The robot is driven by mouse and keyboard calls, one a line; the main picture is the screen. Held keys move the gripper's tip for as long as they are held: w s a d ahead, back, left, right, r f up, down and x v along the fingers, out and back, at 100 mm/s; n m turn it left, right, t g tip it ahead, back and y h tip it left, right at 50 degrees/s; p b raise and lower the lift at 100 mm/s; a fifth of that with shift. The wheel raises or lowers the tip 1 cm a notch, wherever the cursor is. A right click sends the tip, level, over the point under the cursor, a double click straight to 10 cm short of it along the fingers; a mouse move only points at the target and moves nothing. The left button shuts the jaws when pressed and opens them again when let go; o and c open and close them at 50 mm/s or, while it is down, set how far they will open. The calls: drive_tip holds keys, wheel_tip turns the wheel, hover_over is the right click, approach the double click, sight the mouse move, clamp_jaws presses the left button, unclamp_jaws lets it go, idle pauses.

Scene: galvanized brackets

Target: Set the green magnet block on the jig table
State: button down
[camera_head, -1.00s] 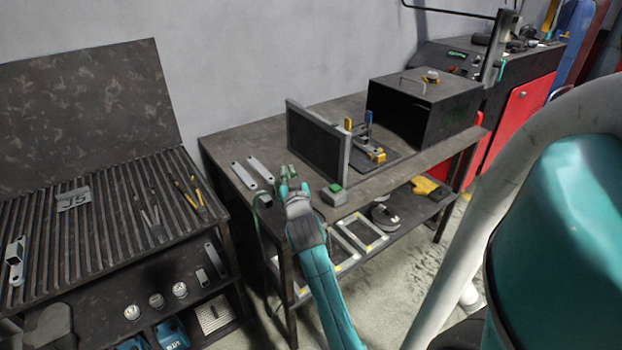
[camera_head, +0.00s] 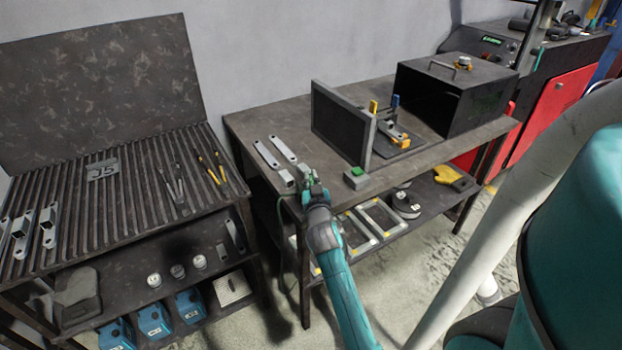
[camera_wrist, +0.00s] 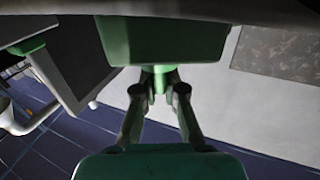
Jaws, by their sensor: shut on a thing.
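My gripper (camera_head: 312,186) is at the near edge of the middle table (camera_head: 256,120), in front of two flat brackets. The wrist view shows its fingers (camera_wrist: 155,80) drawn together on a green block, which I take for the green magnet block (camera_wrist: 165,40); in the head view the held part is small and mostly hidden. A second block, grey with a green top (camera_head: 356,178), sits on the table's near edge, right of my gripper. The middle table bears a clamp fixture (camera_head: 396,138). No label shows that it is the jig table.
A slatted table (camera_head: 130,205) stands left, with a marked plate (camera_head: 103,170), tools and brackets. On the middle table are an upright dark panel (camera_head: 340,122), an open dark box (camera_head: 455,92) and flat brackets (camera_head: 267,154). The table's front left top is partly clear.

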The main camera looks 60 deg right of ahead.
drive_tip(key=c, duration=1.7)
unclamp_jaws()
drive_tip(key=shift+f, duration=0.15)
drive_tip(key=o, duration=0.4)
drive_tip(key=shift+o, duration=0.2)
